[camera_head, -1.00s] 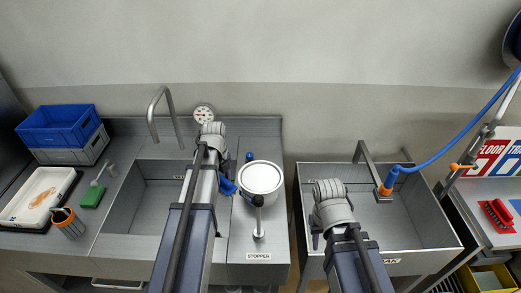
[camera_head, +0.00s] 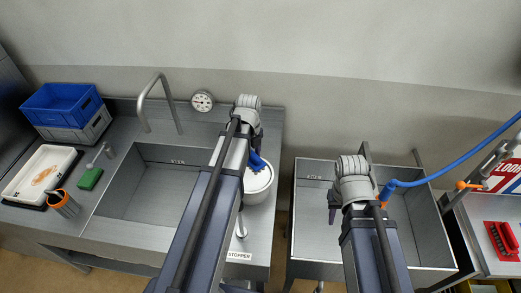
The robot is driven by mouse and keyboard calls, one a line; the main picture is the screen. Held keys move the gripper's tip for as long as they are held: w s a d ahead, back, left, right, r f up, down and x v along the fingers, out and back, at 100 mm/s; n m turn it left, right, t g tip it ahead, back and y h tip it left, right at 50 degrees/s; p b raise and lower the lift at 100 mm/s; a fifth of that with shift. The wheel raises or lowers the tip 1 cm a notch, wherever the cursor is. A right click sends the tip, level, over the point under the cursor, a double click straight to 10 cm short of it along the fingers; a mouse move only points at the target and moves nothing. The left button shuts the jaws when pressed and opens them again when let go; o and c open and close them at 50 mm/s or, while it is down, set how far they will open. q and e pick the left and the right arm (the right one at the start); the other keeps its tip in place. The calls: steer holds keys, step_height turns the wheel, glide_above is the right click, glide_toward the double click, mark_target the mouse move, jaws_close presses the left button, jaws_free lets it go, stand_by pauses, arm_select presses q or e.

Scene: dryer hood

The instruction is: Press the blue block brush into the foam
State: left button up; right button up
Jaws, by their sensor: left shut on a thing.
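The blue block brush (camera_head: 257,162) shows in part beside my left gripper (camera_head: 254,150), over the far side of the white round tub (camera_head: 258,187). My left gripper is shut on the brush; my own wrist and forearm hide the fingers and much of the brush. The tub stands on the steel drainboard right of the left sink, partly behind my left arm. White fills its visible top, which may be the foam. I cannot tell whether the brush touches it. My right gripper (camera_head: 333,204) is over the right sink, away from the tub; its jaw opening is not clear.
The left sink (camera_head: 150,188) has a tall faucet (camera_head: 157,88). The right sink (camera_head: 415,225) has a blue hose (camera_head: 440,177) beside it. A green sponge (camera_head: 90,179), white tray (camera_head: 42,170) and blue crate (camera_head: 62,104) stand on the left counter.

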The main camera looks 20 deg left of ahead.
mark_target(251, 174)
arm_select(q)
steer(key=shift+s+a, duration=0.15)
steer(key=shift+s, duration=0.15)
steer(key=shift+w+f+b, duration=0.2)
steer(key=shift+f+b, duration=0.75)
steer(key=shift+b, duration=0.1)
step_height(251, 174, down, 4)
steer(key=b, duration=0.4)
steer(key=shift+s, duration=0.1)
steer(key=shift+f+b, duration=0.5)
steer(key=shift+b, duration=0.05)
stand_by(1.1)
steer(key=shift+r, duration=0.1)
step_height(251, 174, up, 7)
steer(key=p, duration=0.7)
stand_by(0.3)
